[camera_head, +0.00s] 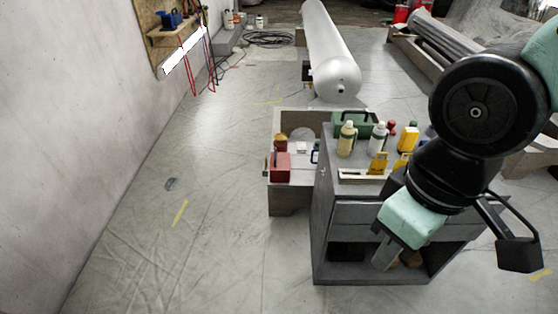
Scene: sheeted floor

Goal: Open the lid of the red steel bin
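The only red box-like thing close to me is a small red box (281,166), standing on a low grey unit left of the grey cabinet. I cannot tell whether it is the red steel bin, and no lid can be made out on it. My arm reaches in from the right. My gripper (412,222) hangs in front of the cabinet's right part, well right of the red box and apart from it. Its fingers cannot be made out clearly, and nothing is clearly seen held in it.
The grey cabinet (345,215) carries bottles, a green case (353,121) and yellow items. A large white cylinder (330,50) lies behind. Red containers (401,12) stand far back. A wall bounds the left; the sheeted floor (170,250) between is mostly clear.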

